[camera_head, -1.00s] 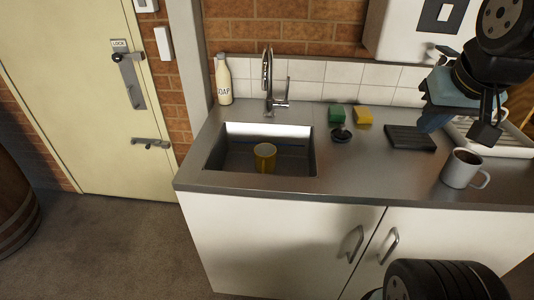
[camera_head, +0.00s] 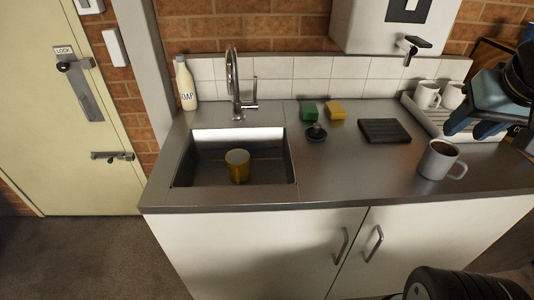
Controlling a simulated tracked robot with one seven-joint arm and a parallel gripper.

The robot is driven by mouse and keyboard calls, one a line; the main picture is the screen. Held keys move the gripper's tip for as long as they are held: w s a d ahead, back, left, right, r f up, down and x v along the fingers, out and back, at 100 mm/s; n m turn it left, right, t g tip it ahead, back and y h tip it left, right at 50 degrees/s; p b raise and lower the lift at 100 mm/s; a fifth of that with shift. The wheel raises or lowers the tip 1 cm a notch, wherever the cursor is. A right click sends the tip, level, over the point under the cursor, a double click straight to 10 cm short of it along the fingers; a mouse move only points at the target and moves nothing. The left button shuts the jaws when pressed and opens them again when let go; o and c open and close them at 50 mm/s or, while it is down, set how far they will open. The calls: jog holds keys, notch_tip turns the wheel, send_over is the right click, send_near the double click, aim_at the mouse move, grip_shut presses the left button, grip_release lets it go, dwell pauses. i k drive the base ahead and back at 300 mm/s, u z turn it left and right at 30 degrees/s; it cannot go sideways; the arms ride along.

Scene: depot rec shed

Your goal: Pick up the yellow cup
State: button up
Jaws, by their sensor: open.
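The yellow cup (camera_head: 237,166) stands upright inside the sink basin (camera_head: 182,172), near the basin's front edge. Its near side and rim show clearly. My gripper (camera_head: 462,128) is at the right of the view, above the counter by the dish tray, far to the right of the sink. It is open, and I see nothing between its fingers. Part of it runs toward the right edge of the picture.
A tap (camera_head: 236,88) rises behind the sink, with a soap bottle (camera_head: 186,84) to its left. Green (camera_head: 308,111) and yellow (camera_head: 336,110) sponges, a black plug (camera_head: 316,132), a dark ribbed mat (camera_head: 384,131) and a grey mug (camera_head: 437,160) stand on the counter (camera_head: 340,170). White mugs (camera_head: 427,95) sit in the tray.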

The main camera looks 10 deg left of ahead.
aim_at(238, 161)
jog(key=u, duration=0.7)
jog(key=i, duration=0.1)
jog(key=z, duration=2.25)
jog(key=k, duration=2.25)
jog(key=u, duration=1.5)
jog(key=i, duration=0.95)
jog(key=u, duration=0.05)
